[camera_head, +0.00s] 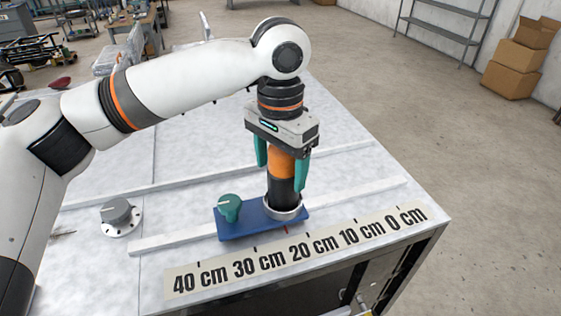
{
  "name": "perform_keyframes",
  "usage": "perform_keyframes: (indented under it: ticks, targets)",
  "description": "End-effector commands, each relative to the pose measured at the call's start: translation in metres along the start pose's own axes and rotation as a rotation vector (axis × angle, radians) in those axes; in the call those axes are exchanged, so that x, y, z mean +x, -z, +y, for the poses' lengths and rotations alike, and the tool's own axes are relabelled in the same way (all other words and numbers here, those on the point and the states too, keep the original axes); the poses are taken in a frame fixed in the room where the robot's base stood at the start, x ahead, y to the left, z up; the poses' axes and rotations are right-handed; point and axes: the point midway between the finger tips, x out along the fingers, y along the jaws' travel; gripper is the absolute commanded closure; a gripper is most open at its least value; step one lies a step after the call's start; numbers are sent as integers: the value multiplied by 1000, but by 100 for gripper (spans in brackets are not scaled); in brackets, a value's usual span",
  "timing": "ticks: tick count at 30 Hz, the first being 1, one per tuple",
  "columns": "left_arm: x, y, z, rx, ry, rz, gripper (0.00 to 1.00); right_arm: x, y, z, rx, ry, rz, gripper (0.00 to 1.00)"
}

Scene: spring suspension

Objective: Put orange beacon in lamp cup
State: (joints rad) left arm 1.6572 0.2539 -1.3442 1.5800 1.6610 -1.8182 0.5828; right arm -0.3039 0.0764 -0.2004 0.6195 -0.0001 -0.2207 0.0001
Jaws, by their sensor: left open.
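The orange beacon (281,163) has an orange top and a black lower body and stands upright. Its foot is inside the silver rim of the lamp cup (284,214), at the right end of a blue base (243,230). Whether it is fully seated cannot be told. My left gripper (281,168) points down above the cup, with its green fingers open on either side of the orange top. The gripper body hides the beacon's upper end. My right gripper is not in view.
A green knob (229,208) rises from the blue base's left end. A grey dial (117,212) sits on the table at left. Pale rails (160,239) cross the table. A ruler strip (297,251) lies along the front edge. The table (345,130) is clear at right.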

Motion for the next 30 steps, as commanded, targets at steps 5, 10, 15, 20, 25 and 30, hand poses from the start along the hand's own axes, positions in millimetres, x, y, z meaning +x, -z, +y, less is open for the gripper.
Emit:
perform_keyframes:
  ticks: [5,10,15,20,25,30]
  targets:
    - [-18,-1,0,0,-1,-5,27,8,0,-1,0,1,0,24]
    - [-54,-1,-1,-1,-1,-7,27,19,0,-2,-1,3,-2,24]
    - [-91,-1,0,-2,-3,-6,27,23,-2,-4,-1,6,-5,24]
    - [-113,0,0,-2,-3,-4,27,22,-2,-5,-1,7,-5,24]
    - [-121,0,0,-2,-1,-3,27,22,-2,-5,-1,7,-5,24]
    - [-121,0,0,-1,-1,-3,27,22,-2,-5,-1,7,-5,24]
